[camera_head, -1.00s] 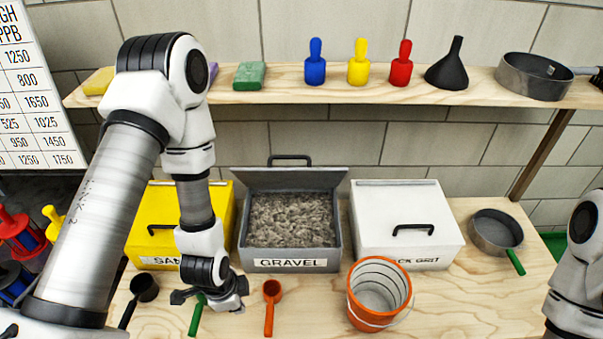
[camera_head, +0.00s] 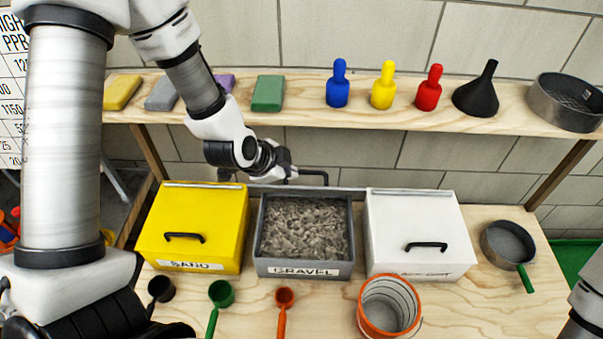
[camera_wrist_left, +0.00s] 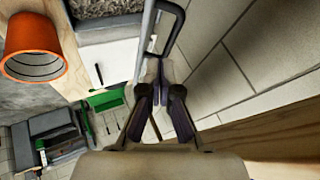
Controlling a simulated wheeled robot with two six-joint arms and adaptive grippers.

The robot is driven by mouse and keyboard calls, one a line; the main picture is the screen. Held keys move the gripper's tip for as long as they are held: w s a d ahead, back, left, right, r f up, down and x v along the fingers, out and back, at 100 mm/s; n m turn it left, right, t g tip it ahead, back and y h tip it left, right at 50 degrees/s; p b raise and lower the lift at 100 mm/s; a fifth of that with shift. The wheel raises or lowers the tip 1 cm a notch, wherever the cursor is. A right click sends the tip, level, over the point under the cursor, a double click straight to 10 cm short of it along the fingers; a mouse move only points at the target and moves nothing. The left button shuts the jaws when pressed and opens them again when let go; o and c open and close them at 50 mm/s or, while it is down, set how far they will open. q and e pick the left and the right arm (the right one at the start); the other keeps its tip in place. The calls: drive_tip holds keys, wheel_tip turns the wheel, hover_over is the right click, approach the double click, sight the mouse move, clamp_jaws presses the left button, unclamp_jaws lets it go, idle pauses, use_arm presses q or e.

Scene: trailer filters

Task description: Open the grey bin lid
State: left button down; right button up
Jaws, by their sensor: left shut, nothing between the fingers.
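The grey bin (camera_head: 305,270) labelled GRAVEL stands open, with grey gravel (camera_head: 303,228) inside. Its lid (camera_head: 335,189) is swung up at the back and shows almost edge-on. The lid's black handle (camera_head: 312,173) stands above its top edge. My left gripper (camera_head: 283,163) is shut and empty, at the back of the bin beside the left end of the handle. In the left wrist view the shut fingers (camera_wrist_left: 156,88) are close to the handle (camera_wrist_left: 177,22); I cannot tell whether they touch. My right gripper is out of view.
The yellow SAND bin (camera_head: 200,215) and a white bin (camera_head: 415,225) flank the grey one, both closed. Scoops and an orange bucket (camera_head: 388,307) stand in front. A shelf (camera_head: 300,112) with bottles and blocks runs above the bins.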

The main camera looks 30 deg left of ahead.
sight(302, 172)
use_arm(q)
drive_tip(key=p+x, duration=0.1)
drive_tip(key=x, duration=0.5)
drive_tip(key=shift+w+f+p, duration=0.15)
drive_tip(key=shift+w+p, duration=0.05)
drive_tip(key=shift+p, duration=0.1)
drive_tip(key=shift+w+f, duration=0.1)
drive_tip(key=shift+f, duration=0.2)
drive_tip(key=shift+w+f, duration=0.1)
drive_tip(key=shift+w, duration=0.05)
drive_tip(key=shift+w+a, duration=0.15)
drive_tip(key=shift+w, duration=0.1)
drive_tip(key=shift+w+a+r, duration=0.2)
drive_tip(key=shift+w+r, duration=0.2)
drive_tip(key=shift+w, duration=0.05)
drive_tip(key=shift+w+a+r, duration=0.25)
drive_tip(key=shift+w+r, duration=0.1)
drive_tip(key=shift+w, duration=0.1)
